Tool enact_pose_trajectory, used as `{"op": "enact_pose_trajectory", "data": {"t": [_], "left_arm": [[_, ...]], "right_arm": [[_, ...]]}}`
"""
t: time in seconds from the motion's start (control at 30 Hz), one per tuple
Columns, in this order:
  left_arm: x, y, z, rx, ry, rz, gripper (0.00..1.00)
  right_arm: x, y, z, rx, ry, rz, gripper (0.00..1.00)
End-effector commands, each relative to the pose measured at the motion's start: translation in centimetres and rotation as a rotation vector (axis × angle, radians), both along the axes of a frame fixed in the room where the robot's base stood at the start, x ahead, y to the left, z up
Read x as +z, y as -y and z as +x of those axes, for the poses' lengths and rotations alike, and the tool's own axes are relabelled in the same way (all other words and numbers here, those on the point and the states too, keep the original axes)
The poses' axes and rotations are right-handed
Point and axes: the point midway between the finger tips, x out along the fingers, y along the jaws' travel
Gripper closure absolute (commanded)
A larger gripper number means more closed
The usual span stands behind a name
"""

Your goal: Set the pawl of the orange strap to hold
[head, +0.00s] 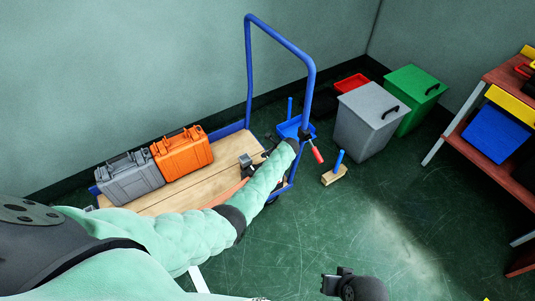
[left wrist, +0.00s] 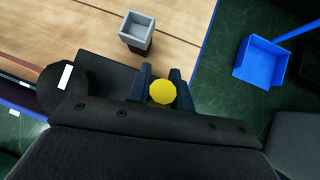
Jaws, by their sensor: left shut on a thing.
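In the left wrist view, my left gripper (left wrist: 162,84) has its two dark fingers closed around a round yellow knob (left wrist: 162,93). The knob sits beside a dark block and a black round part (left wrist: 62,88) with a white mark. An orange-brown band (left wrist: 20,72), likely the strap, runs up to that round part.
A blue-framed cart (head: 312,75) with a wooden deck (head: 190,190) carries a grey case (head: 130,180), an orange case (head: 182,153) and a small grey box (left wrist: 138,26). A red grip (head: 317,154) sticks out by my left wrist.

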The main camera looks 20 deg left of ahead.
Motion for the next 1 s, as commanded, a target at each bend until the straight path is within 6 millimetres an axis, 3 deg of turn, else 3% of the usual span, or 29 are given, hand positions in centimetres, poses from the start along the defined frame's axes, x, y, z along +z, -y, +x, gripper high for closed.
{"op": "enact_pose_trajectory", "data": {"t": [0.17,0.2,0.3,0.67,1.0], "left_arm": [[0.1,-0.2,0.1,0.001,0.003,0.001,1.00],[0.1,-0.2,0.1,0.001,0.003,0.001,0.71],[0.1,-0.1,0.1,0.001,0.002,0.000,0.57],[0.5,0.3,-0.1,-0.001,0.002,0.000,0.57],[4.3,3.2,-1.3,0.000,0.003,0.000,0.57]], "right_arm": [[0.0,0.0,-0.1,0.000,0.000,0.000,1.00],[0.0,0.0,-0.1,0.000,0.000,0.000,1.00],[0.0,0.0,-0.1,0.000,0.000,0.000,1.00],[0.0,0.0,-0.1,0.000,-0.003,-0.002,1.00],[1.0,0.7,-0.1,-0.004,-0.013,-0.015,1.00]]}}
